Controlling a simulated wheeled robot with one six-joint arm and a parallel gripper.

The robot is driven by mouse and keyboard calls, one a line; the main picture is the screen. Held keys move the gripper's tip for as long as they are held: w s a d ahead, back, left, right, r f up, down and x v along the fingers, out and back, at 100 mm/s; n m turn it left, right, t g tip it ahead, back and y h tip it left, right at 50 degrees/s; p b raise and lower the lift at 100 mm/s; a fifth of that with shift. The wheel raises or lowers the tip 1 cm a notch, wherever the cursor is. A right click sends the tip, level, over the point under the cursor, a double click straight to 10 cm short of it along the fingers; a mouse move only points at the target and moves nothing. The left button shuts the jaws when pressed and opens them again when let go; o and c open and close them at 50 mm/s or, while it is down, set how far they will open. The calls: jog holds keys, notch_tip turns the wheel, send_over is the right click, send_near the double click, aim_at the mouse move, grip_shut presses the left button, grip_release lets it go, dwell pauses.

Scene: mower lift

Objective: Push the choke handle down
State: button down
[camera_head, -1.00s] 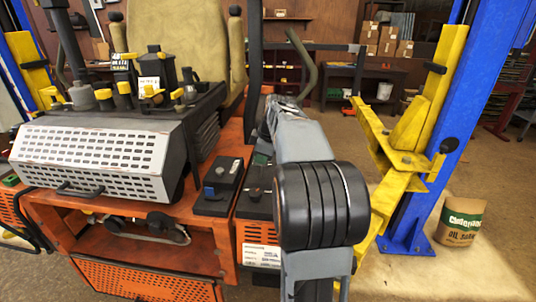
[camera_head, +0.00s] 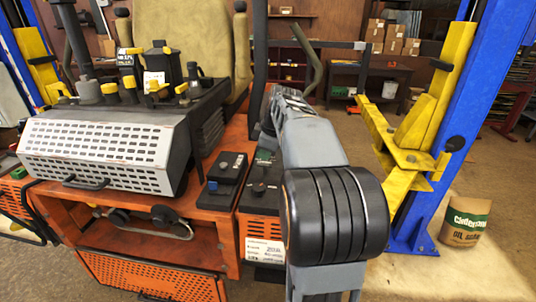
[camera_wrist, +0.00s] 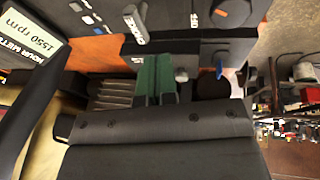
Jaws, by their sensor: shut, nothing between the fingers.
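In the wrist view, my gripper (camera_wrist: 154,62) shows as two green fingers side by side, closed and empty. A short grey lever (camera_wrist: 137,25) stands on the dark control panel just beyond the fingertips; it looks like the choke handle, though I cannot read its label. I see no clear contact between fingers and lever. In the head view, my arm covers most of the gripper, with only a bit of green (camera_head: 264,156) showing beside the right side console. I cannot make out the lever in the head view.
A black knob with an orange mark (camera_wrist: 234,12) and a blue-tipped part (camera_wrist: 218,68) lie right of the lever. An hour meter (camera_wrist: 32,42) is at upper left. The orange mower (camera_head: 120,240) stands beside a yellow and blue lift post (camera_head: 440,130).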

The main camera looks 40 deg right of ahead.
jog(key=v, duration=0.9)
jog(key=shift+r, duration=0.15)
jog(key=s+a+f+m, duration=0.4)
jog(key=s+a+f, duration=0.2)
jog(key=a+f, duration=0.4)
jog(key=s+a+f+m, duration=0.4)
jog(key=s+a+f, duration=0.2)
jog(key=a+f, duration=0.3)
jog(key=shift+s+a+f+m+h, duration=0.35)
jog(key=shift+a+f+m+h, duration=0.05)
jog(key=shift+a, duration=0.1)
